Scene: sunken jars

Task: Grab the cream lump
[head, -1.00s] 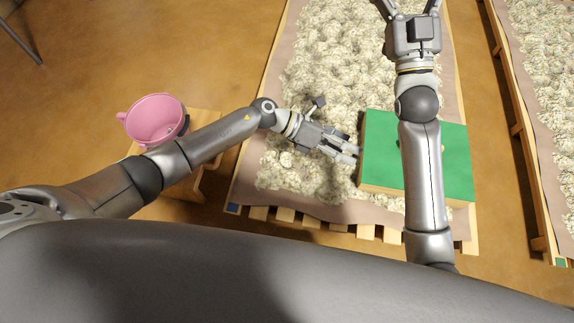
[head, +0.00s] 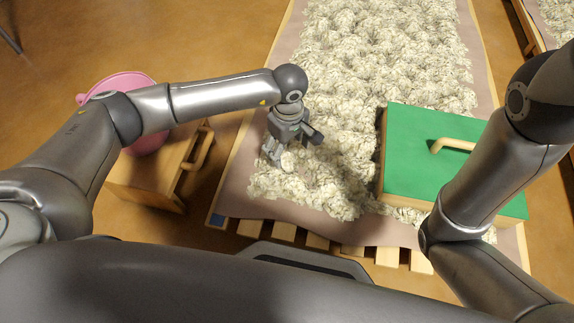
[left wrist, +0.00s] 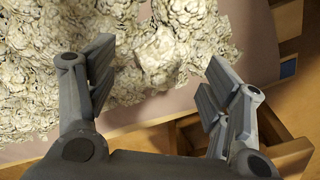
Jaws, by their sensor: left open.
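The cream lump (left wrist: 158,52) shows in the left wrist view between my open left fingers (left wrist: 160,72), slightly beyond their tips. It is pale and rounded, and stands out a little from the crumpled cream bedding around it. In the head view a pale lump (head: 288,161) lies at the left edge of the bedding, beside my left gripper (head: 276,158), which points down there. The fingers are apart and empty; whether they touch the lump I cannot tell. My right arm runs out of the head view at the right, and its gripper is not in view.
Bedding (head: 375,60) fills the bed on a brownish cloth (head: 243,180) with a wooden edge. A green-topped box (head: 410,150) with a handle stands on the right. A pink bucket (head: 128,80) and wooden stand (head: 150,182) are on the left, partly behind my left arm.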

